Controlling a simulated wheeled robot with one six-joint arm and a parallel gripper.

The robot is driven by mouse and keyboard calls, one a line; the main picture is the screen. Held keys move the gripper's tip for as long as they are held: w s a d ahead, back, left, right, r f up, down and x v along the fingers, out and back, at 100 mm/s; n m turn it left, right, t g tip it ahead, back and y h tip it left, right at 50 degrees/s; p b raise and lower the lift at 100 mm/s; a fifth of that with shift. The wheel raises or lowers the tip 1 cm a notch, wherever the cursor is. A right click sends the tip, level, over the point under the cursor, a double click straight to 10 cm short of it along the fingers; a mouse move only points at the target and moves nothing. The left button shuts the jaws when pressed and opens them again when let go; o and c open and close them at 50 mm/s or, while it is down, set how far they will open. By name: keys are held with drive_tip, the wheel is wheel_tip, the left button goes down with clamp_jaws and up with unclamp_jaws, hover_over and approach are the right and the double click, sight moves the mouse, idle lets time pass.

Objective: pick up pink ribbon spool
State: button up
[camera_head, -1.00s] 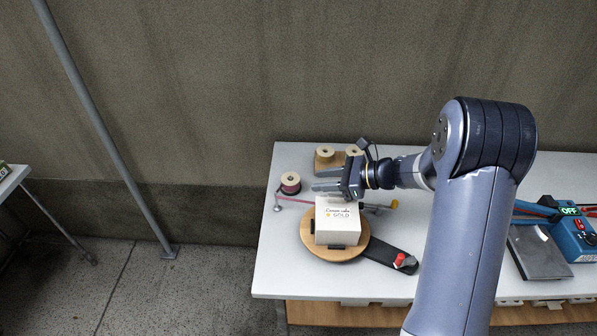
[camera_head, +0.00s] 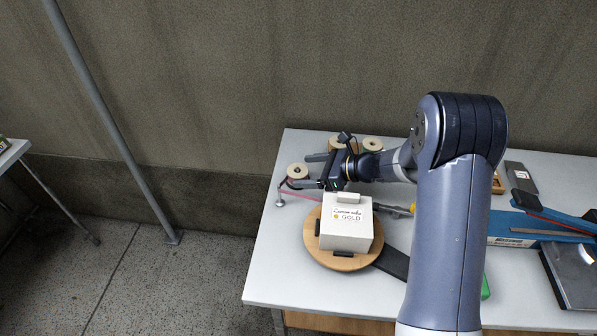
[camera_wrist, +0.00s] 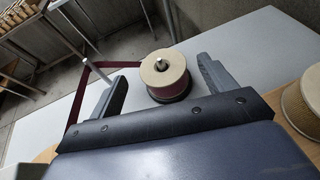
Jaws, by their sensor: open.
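The pink ribbon spool (camera_head: 297,172) stands at the left end of the white table, with a wooden-coloured top flange and a dark red-pink ribbon running from it. In the wrist view the spool (camera_wrist: 165,72) stands upright on a dark base, a pin through its centre, beyond and between my gripper's two fingers. My gripper (camera_head: 303,172) is open and empty; it also shows in the wrist view (camera_wrist: 162,82). In the head view its fingers point left at the spool. I cannot tell whether they touch it.
A white box (camera_head: 345,225) sits on a round wooden turntable (camera_head: 320,260) just in front of my gripper. Other spools (camera_head: 372,144) stand behind it; one shows at the right of the wrist view (camera_wrist: 303,105). A small metal post (camera_head: 280,198) guides the ribbon.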

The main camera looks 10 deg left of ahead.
sight(305, 172)
drive_tip(key=x, duration=0.4)
drive_tip(key=shift+w+d+f, duration=0.15)
drive_tip(key=shift+d+f, duration=0.05)
drive_tip(key=shift+f, duration=0.1)
drive_tip(key=shift+c, duration=0.3)
drive_tip(key=c, duration=1)
